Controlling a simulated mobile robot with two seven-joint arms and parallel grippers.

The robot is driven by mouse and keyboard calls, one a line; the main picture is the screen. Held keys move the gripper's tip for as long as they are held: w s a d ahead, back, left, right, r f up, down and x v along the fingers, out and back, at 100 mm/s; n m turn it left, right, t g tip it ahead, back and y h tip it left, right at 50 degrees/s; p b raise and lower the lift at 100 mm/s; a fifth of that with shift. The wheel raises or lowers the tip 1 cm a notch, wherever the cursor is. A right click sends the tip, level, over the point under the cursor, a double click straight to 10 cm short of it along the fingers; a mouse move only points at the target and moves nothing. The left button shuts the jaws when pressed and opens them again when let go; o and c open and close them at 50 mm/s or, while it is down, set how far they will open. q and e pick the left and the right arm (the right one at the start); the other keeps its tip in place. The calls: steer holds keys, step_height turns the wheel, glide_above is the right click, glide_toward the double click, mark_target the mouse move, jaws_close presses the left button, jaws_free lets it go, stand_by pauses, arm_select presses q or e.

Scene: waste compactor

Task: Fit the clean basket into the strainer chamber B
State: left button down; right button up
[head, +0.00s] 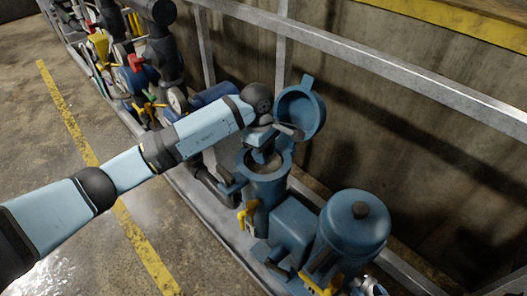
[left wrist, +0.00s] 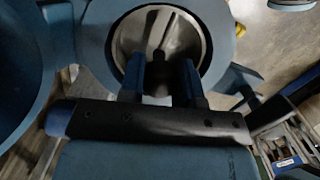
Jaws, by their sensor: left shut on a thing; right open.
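The open strainer chamber (head: 283,160), a blue upright cylinder with its round lid (head: 301,112) swung up behind it, stands at the middle of the head view. I take it as chamber B; no label is readable. My left gripper (head: 264,152) reaches in from the left and points down into its mouth. In the left wrist view its two dark fingers (left wrist: 160,78) are shut on a thin dark upright part, seemingly the basket's handle. A bright metal round wall (left wrist: 189,38) shows around it, seemingly the clean basket inside the blue rim. Its depth is unclear. My right gripper is not in view.
A closed blue domed vessel (head: 350,228) stands right of the open chamber. A yellow valve handle (head: 247,212) is on the chamber's front. Metal rails (head: 360,67) run behind, before a concrete wall. More pipes and valves (head: 135,70) stand at upper left. The floor at left is clear.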

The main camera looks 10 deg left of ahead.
arm_select(q)
steer(key=c, duration=0.8)
jaws_free()
steer(key=shift+r, duration=0.3)
steer(key=r, duration=0.4)
steer(key=a+r+p, duration=0.1)
steer(key=r, duration=0.6)
steer(key=shift+w+a+r, duration=0.2)
steer(key=shift+w+r, duration=0.1)
arm_select(e)
steer(key=shift+s+d+f, duration=0.1)
steer(key=shift+r, duration=0.2)
